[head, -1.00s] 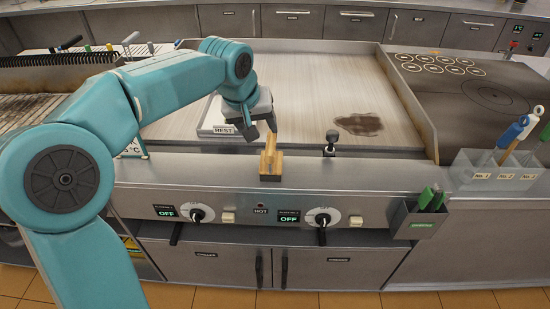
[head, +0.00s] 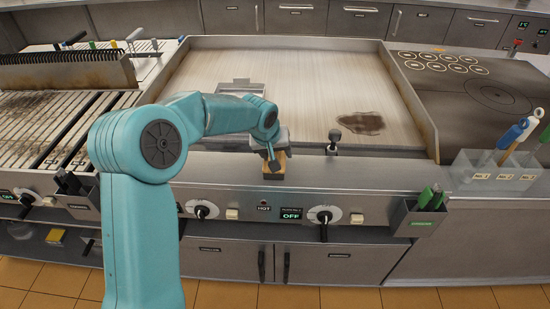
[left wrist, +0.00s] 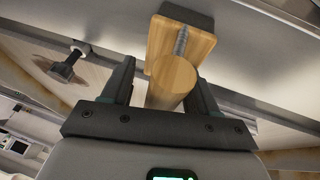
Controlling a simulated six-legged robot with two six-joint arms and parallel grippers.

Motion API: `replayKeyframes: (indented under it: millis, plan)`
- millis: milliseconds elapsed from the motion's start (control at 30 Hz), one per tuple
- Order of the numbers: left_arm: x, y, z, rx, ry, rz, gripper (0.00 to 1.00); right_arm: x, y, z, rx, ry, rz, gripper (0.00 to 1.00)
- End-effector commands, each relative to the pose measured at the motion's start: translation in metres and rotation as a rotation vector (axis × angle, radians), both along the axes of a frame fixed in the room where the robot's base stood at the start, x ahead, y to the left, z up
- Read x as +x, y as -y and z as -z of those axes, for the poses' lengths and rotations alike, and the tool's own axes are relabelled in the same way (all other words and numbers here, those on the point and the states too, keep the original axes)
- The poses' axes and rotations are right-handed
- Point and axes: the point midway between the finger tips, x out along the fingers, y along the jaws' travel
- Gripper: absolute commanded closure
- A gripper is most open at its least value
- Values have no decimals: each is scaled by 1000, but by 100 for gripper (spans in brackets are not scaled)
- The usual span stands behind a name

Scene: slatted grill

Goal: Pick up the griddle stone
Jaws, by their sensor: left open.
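The griddle stone (head: 282,163) stands on the steel front ledge of the griddle. It is mostly hidden behind my left gripper (head: 271,157) in the head view. In the left wrist view the griddle stone (left wrist: 172,78) shows a round wooden handle, a wooden plate with a metal screw and a dark block. My left gripper (left wrist: 162,78) is open, with one finger on each side of the handle. I cannot tell whether either finger touches it. My right gripper is not in view.
A dark knobbed tool (head: 334,138) stands right of the stone on the ledge. Control knobs (head: 323,217) and a green-handled holder (head: 417,217) are on the front panel.

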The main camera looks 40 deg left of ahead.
Motion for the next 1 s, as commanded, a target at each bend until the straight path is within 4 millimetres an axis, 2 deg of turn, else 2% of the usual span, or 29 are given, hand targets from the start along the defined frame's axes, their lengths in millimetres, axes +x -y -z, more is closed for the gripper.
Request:
replayKeyframes:
  millis: [167, 300, 333, 367, 633, 767, 867, 1000]
  plan:
    - [0, 0, 0, 0, 1, -1, 41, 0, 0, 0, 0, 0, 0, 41]
    - [0, 0, 0, 0, 1, -1, 87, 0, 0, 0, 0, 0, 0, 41]
    - [0, 0, 0, 0, 1, -1, 96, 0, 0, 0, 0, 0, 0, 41]
    - [0, 0, 0, 0, 1, -1, 100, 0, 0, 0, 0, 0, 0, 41]
    - [0, 0, -1, 0, 1, -1, 100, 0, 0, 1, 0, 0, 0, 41]
    - [1, 0, -9, 0, 4, -2, 100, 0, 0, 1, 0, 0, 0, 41]
    - [1, -1, -22, 1, 6, -2, 100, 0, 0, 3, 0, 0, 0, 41]
    - [1, 0, -56, 1, 10, -2, 100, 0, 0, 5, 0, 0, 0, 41]
